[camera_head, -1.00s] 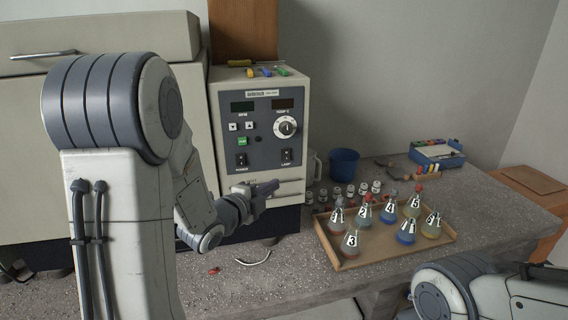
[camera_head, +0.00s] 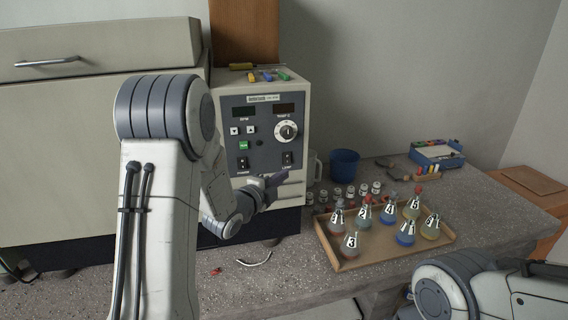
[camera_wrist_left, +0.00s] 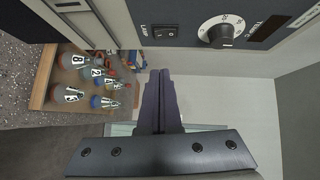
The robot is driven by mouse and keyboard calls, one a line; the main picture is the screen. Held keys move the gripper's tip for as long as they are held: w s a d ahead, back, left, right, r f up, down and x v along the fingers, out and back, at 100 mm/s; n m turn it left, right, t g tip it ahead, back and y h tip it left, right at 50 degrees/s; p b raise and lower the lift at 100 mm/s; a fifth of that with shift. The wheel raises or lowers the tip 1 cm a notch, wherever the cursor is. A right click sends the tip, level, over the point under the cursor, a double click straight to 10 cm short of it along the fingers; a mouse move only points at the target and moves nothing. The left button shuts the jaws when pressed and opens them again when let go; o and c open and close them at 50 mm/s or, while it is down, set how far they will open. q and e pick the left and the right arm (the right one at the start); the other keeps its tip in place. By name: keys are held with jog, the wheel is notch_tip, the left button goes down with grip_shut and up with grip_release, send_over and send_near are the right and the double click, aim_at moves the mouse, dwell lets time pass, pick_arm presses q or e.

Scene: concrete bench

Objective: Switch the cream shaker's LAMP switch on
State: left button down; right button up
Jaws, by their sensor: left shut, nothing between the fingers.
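The cream shaker (camera_head: 301,118) stands at the back of the bench, with a dark control panel on its front. Its LAMP switch (camera_head: 287,158) is a black rocker at the panel's lower right, below the white dial. The switch also shows in the left wrist view (camera_wrist_left: 167,32), at the top. Which way it is tipped is too small to tell. My left gripper (camera_head: 281,178) is shut and empty, just below the LAMP switch in the head view. In the left wrist view its closed fingers (camera_wrist_left: 160,78) point toward the panel, apart from the switch. My right gripper is out of view.
The POWER switch (camera_head: 243,162) is left of LAMP on the panel. A tray (camera_head: 348,263) of numbered flasks, several small jars and a blue bucket (camera_head: 344,163) stand right of the shaker. A thin white curved piece (camera_head: 255,260) lies on the bench in front.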

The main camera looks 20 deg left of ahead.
aim_at(291, 162)
pick_arm(q)
jog(key=w, duration=0.2)
jog(key=w+a+p, duration=0.1)
jog(key=w, duration=0.1)
jog(key=w+p, duration=0.1)
jog(key=w, duration=0.1)
jog(key=shift+w+a+f, duration=0.2)
jog(key=shift+a+f, duration=0.1)
jog(key=shift+f, duration=0.1)
